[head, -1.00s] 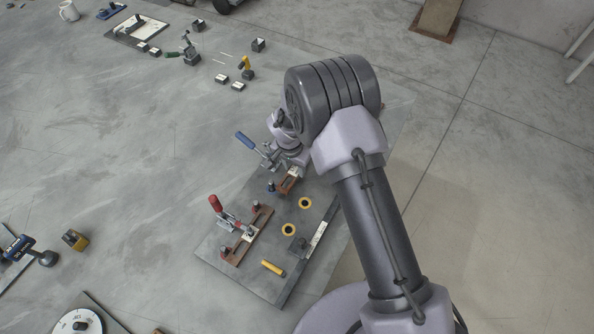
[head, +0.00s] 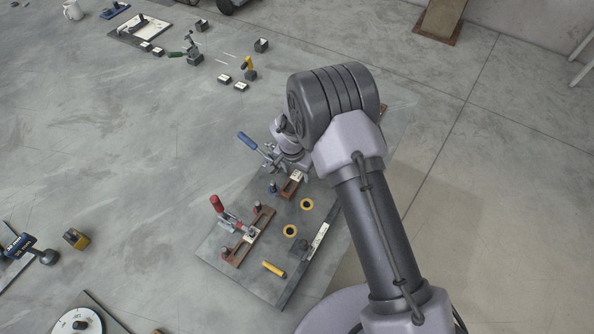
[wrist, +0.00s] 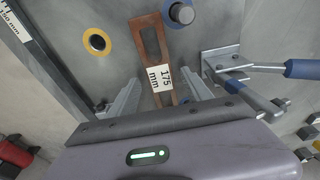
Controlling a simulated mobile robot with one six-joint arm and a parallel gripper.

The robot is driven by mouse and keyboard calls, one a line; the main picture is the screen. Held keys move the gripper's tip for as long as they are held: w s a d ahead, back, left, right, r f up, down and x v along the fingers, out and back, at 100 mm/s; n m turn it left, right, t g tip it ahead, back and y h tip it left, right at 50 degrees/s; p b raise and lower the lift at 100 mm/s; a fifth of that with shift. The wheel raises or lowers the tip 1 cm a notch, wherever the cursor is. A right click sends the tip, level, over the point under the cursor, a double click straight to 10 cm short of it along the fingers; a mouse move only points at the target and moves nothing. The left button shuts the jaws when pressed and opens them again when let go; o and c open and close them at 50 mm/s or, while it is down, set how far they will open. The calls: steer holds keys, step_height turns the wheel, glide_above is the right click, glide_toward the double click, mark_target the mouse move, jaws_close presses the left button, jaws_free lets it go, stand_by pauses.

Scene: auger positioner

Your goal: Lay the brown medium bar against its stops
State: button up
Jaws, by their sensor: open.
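A brown slotted bar (wrist: 152,45) with a white "175 mm" label lies on the grey plate in the wrist view. In the head view this bar (head: 291,187) shows partly beside my wrist. My gripper (wrist: 161,82) is open, with one finger on each side of the bar's labelled part, not closed on it. A dark round stop pin (wrist: 181,14) stands close to the bar's right edge; I cannot tell whether they touch. The bar's near end is hidden by my gripper. Another brown bar (head: 262,222) lies under the red-handled clamp.
A blue-handled clamp (wrist: 245,72) stands just right of my gripper in the wrist view. A red-handled clamp (head: 228,216) stands on the plate's left part. Yellow rings (head: 307,204), a yellow cylinder (head: 274,269) and a scale strip (head: 318,241) are nearby.

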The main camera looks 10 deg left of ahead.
step_height(320, 180, up, 12)
steer(key=s+f+p, duration=0.1)
steer(key=s+p, duration=0.1)
step_height(320, 180, up, 12)
glide_above(294, 180)
steer(key=d, duration=0.5)
steer(key=s+d+r+m+t+y, duration=0.1)
steer(key=s+d+r, duration=0.2)
steer(key=d+r, duration=0.3)
steer(key=s+d+r+t+y, duration=0.1)
steer(key=s+d+r, duration=0.3)
steer(key=r, duration=0.3)
steer(key=s+d+r+t, duration=0.1)
steer(key=s+d+r, duration=0.2)
steer(key=s, duration=0.5)
steer(key=s+d+r+t, duration=0.1)
steer(key=s+d+r, duration=0.2)
steer(key=s, duration=0.5)
steer(key=shift+y, duration=0.3)
